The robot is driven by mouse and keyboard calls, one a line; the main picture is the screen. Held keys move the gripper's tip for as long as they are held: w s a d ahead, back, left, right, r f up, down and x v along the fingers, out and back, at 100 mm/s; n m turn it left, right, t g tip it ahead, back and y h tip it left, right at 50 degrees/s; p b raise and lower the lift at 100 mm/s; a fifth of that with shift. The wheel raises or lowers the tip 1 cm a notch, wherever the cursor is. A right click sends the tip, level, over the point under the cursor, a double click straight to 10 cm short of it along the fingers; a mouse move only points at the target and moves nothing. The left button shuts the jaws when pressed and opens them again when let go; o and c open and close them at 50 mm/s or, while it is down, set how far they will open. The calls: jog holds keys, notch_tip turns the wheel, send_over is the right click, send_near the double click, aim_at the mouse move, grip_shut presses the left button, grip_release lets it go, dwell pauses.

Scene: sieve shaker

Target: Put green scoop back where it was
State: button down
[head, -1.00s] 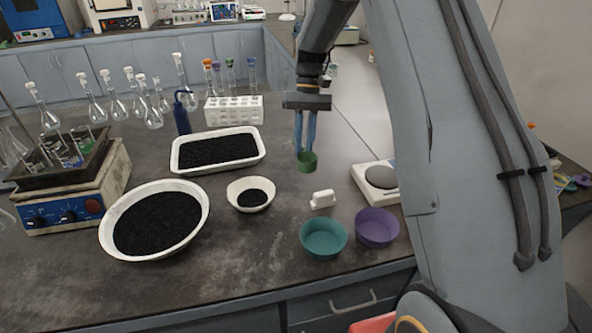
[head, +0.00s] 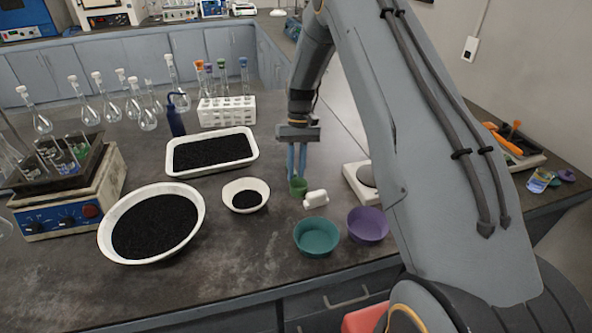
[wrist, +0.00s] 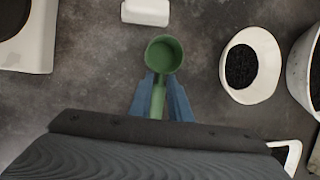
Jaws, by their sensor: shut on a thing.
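The green scoop (head: 298,187) is a small round cup with a short handle. In the wrist view the scoop (wrist: 164,54) has its open cup facing the camera and looks empty. My gripper (head: 298,172) points down, its two blue fingers shut on the scoop's handle; the fingertips also show in the wrist view (wrist: 162,90). The scoop is low over the dark bench, between the small white bowl and the scale. I cannot tell whether it touches the bench.
A white block (head: 316,199) lies just in front of the scoop. A small bowl of black grains (head: 262,186) is to the left, a scale (head: 352,176) to the right. Teal (head: 317,238) and purple (head: 368,225) bowls stand near the front edge. A white tray (head: 178,172) is further left.

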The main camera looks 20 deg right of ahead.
jog(key=shift+f, duration=0.1)
jog(key=c, duration=2.1)
grip_release()
jog(key=shift+f, duration=0.1)
jog(key=o, duration=0.5)
jog(key=shift+c, duration=0.2)
jog(key=b+v, duration=0.4)
jog(key=v, duration=0.8)
jog(key=s+a+f+t+h, duration=0.1)
jog(key=s+t, duration=0.3)
jog(key=s, duration=2.5)
jog(key=shift+s+a+f+t+h, duration=0.3)
jog(key=shift+s+a+h, duration=0.1)
jog(key=shift+a, duration=0.2)
